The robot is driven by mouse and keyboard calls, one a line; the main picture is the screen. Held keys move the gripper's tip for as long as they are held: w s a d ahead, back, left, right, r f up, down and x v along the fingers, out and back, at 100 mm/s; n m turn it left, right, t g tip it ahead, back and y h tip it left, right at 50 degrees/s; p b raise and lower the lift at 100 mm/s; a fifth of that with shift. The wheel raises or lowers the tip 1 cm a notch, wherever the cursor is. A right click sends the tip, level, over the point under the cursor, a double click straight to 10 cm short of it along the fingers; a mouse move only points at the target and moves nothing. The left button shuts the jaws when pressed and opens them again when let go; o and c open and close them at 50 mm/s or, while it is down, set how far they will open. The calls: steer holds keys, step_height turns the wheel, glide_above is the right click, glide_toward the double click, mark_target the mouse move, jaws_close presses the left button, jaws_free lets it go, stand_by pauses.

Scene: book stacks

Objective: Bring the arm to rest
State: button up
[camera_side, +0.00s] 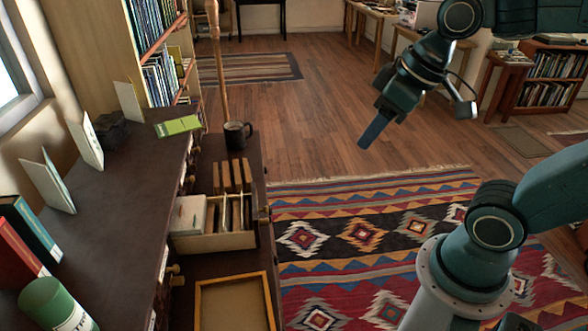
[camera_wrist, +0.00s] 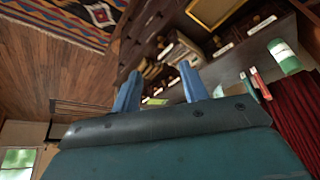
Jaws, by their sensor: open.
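My gripper (camera_side: 374,131) hangs in the air over the wooden floor in the side view, to the right of the dark cabinet and clear of everything. Its blue fingers point down and to the left. In the wrist view my gripper (camera_wrist: 160,92) shows its two blue fingers spread apart with nothing between them. My arm reaches in from the right side of the side view.
The dark cabinet top (camera_side: 124,188) holds upright books and a green cylinder (camera_side: 54,304). A mug (camera_side: 237,136), a card box (camera_side: 216,238) and a yellow-framed tray (camera_side: 236,304) stand lower beside it. A patterned rug (camera_side: 378,233) covers the floor.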

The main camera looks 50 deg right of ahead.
steer(key=shift+m+t+h, duration=0.3)
steer(key=shift+m, duration=0.3)
steer(key=s, duration=0.4)
steer(key=shift+s+d+r, duration=0.15)
steer(key=shift+d+r, duration=0.05)
steer(key=shift+d, duration=0.15)
steer(key=shift+c, duration=0.4)
steer(key=w+f+m+g+y, duration=0.1)
steer(key=w+f+m+y, duration=0.2)
steer(key=w+f+m, duration=0.35)
steer(key=w+f+m+g+y, duration=0.15)
steer(key=w+f+m, duration=0.25)
steer(key=w+f, duration=0.6)
steer(key=w+d+f+m+t+y, duration=0.2)
steer(key=w+f+m, duration=0.1)
steer(key=f+m, duration=0.5)
steer(key=w+d+f+m+t+y, duration=0.2)
steer(key=w+d+f+m+t, duration=0.1)
steer(key=f+m, duration=0.6)
steer(key=shift+w+d+y, duration=0.15)
steer(key=shift+w+y, duration=0.2)
steer(key=shift+w, duration=0.05)
